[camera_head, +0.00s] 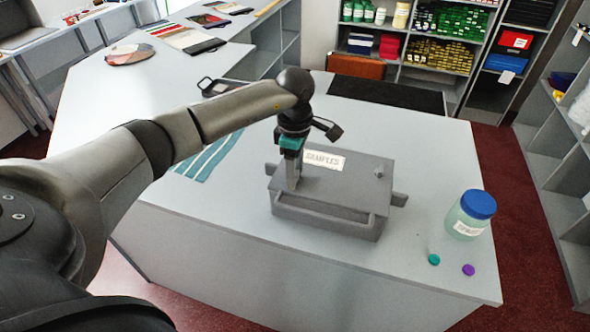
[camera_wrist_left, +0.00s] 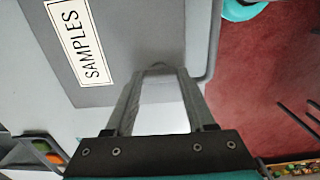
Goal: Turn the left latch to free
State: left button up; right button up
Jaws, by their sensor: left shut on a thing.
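A grey box (camera_head: 345,178) with a white label reading SAMPLES (camera_head: 324,160) stands on the counter. My left gripper (camera_head: 292,185) points down at the left part of the box top, left of the label. Its fingers are shut on the left latch, a small grey piece mostly hidden by them in the head view. In the left wrist view the fingertips (camera_wrist_left: 158,70) meet at this grey piece on the box top (camera_wrist_left: 120,25). A small light knob (camera_head: 379,172), apparently the right latch, stands free on the right of the top. My right gripper is not in view.
A jar with a blue lid (camera_head: 470,214) stands right of the box, with a teal disc (camera_head: 434,260) and a purple disc (camera_head: 468,270) in front of it. Blue-green strips (camera_head: 210,156) lie to the left.

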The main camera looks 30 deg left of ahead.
pick_arm(q)
grip_shut()
jog(key=shift+n, duration=0.4)
jog(key=n, duration=0.3)
jog(key=shift+n+b, duration=0.3)
jog(key=n, duration=0.9)
jog(key=shift+r, duration=0.1)
jog(key=shift+n+p, duration=0.45)
jog(key=shift+n, duration=1.85)
